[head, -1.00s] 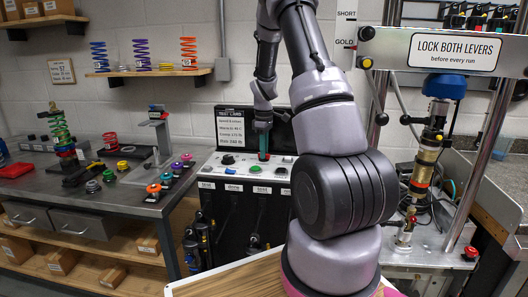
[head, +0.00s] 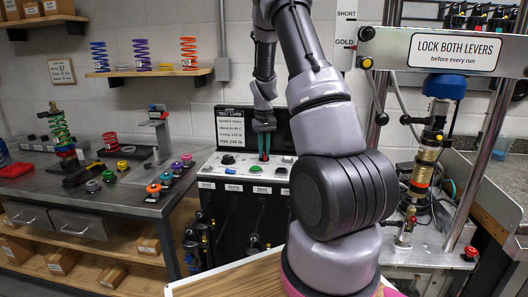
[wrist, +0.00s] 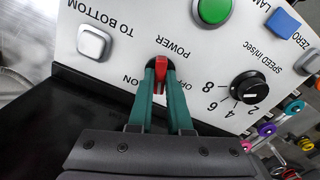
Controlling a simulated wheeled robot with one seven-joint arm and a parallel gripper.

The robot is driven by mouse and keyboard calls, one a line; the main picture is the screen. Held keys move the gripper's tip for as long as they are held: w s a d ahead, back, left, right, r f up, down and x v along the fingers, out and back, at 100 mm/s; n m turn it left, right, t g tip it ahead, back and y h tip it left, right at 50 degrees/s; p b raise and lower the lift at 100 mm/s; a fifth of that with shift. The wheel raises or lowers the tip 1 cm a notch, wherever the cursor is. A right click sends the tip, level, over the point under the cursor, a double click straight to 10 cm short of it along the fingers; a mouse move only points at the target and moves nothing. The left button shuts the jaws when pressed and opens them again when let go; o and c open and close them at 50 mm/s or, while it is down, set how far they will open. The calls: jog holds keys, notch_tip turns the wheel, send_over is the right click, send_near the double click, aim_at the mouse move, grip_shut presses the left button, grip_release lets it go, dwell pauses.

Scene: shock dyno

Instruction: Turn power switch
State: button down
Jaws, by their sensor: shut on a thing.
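The power switch (wrist: 161,72) is a small red lever on the pale control panel (wrist: 130,25), under the upside-down word POWER in the wrist view. My gripper (wrist: 161,75) has its two teal fingers on either side of the red lever, shut on it. The lever lines up with the fingers in the picture. The position lettering beside it is partly hidden by the fingers. In the head view my gripper (head: 263,156) reaches down to the panel top, with its two fingers showing side by side.
On the panel are a green button (wrist: 211,10), a black speed dial (wrist: 249,88), a grey square button (wrist: 93,41) and a blue button (wrist: 282,23). A dark test-card screen (head: 230,128) stands behind the panel. A steel workbench (head: 120,205) with parts is at left.

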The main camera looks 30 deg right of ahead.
aim_at(264, 153)
jog(key=shift+m, duration=2.1)
jog(key=c, duration=0.8)
grip_release()
jog(key=shift+c, duration=0.2)
jog(key=shift+r, duration=0.1)
notch_tip(264, 153, up, 11)
jog(key=shift+f, duration=0.2)
